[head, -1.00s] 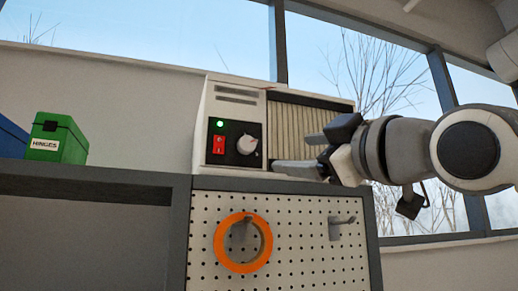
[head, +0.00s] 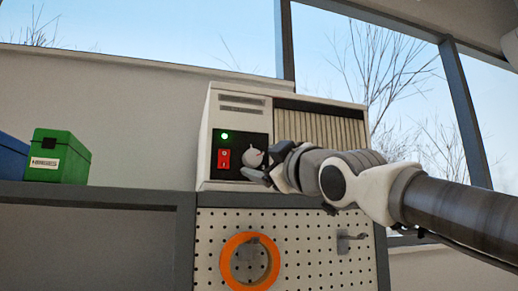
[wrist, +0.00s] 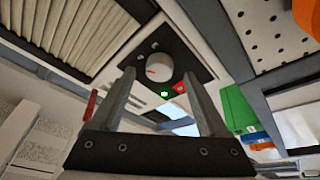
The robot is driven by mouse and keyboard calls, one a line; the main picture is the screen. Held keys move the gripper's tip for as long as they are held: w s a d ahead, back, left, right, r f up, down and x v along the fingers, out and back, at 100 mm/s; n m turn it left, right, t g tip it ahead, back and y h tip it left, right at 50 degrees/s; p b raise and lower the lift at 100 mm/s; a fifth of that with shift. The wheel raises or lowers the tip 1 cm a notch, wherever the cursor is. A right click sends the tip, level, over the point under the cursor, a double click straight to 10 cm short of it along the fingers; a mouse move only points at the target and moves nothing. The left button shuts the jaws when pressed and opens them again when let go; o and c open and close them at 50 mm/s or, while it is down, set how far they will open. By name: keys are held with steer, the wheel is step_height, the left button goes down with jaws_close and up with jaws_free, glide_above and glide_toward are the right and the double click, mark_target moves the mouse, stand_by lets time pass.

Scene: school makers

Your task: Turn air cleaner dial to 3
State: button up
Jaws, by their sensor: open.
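The air cleaner (head: 235,109) is a white box with a pleated grille, standing on the shelf. Its black panel carries a grey dial (head: 253,159), a red switch (head: 223,158) and a lit green light (head: 224,136). My gripper (head: 262,169) is at the dial's lower right and partly covers its edge in the head view. In the wrist view my open gripper (wrist: 158,76) has one finger on each side of the dial (wrist: 161,66), with nothing visibly clamped. A red mark on the dial points left in that view. The numbers cannot be read; contact cannot be told.
A green box (head: 60,157) with a label and a blue box (head: 12,160) stand on the shelf at left. Orange tape (head: 229,270) hangs on the pegboard (head: 310,225) below, beside a hook (head: 347,239). A window is behind.

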mark_target(253, 158)
steer(key=shift+p+x, duration=0.45)
steer(key=shift+x, duration=0.65)
jaws_close()
